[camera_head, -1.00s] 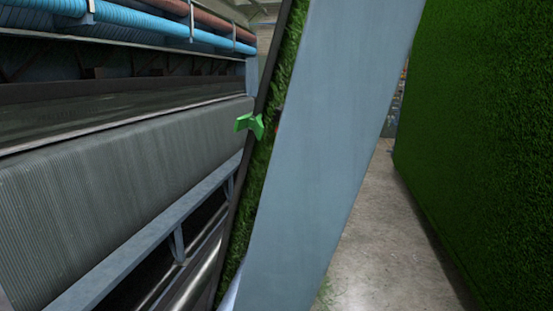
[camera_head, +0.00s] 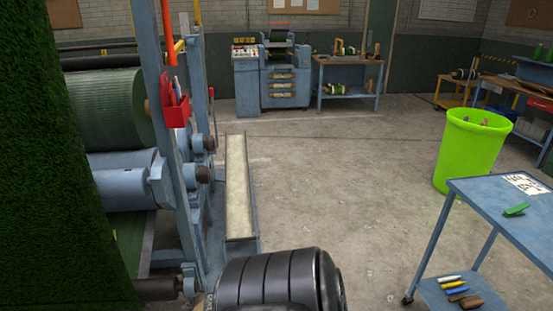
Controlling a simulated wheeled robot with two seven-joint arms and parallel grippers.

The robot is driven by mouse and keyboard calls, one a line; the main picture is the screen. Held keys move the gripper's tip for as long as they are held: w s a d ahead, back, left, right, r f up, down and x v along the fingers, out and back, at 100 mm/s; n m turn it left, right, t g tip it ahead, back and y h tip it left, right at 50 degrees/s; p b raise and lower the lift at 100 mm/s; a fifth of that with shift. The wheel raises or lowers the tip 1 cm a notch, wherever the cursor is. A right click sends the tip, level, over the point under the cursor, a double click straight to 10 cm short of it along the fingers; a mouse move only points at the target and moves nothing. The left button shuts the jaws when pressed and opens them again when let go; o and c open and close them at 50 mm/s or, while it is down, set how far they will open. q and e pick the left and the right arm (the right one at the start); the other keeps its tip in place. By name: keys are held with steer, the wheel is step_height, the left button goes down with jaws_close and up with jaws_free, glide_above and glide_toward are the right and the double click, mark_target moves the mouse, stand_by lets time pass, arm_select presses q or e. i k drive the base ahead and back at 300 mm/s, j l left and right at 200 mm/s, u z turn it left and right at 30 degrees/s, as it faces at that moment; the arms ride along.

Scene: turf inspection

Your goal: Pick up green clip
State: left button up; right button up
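A green clip (camera_head: 515,210) lies on the top of a blue metal cart (camera_head: 478,197) at the right of the head view. It is near a white printed sheet (camera_head: 525,184) on the same top. Neither of my grippers shows. A dark ribbed rounded part at the bottom middle looks like one of my arm links; no fingers show on it.
A bright green bin (camera_head: 468,155) stands behind the cart. Markers and brown blocks (camera_head: 465,301) lie on its lower shelf. A roller machine (camera_head: 125,180) and turf (camera_head: 45,190) fill the left. The middle concrete floor is open.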

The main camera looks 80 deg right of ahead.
mark_target(515, 212)
steer(key=l+z, duration=0.15)
steer(key=z, duration=1.65)
steer(key=k+j+z, duration=0.1)
steer(key=z, duration=2.45)
steer(key=i+j+z, duration=0.35)
steer(key=i, duration=0.25)
steer(key=i+j+z, duration=0.3)
steer(key=i+j, duration=0.2)
steer(key=j, duration=0.2)
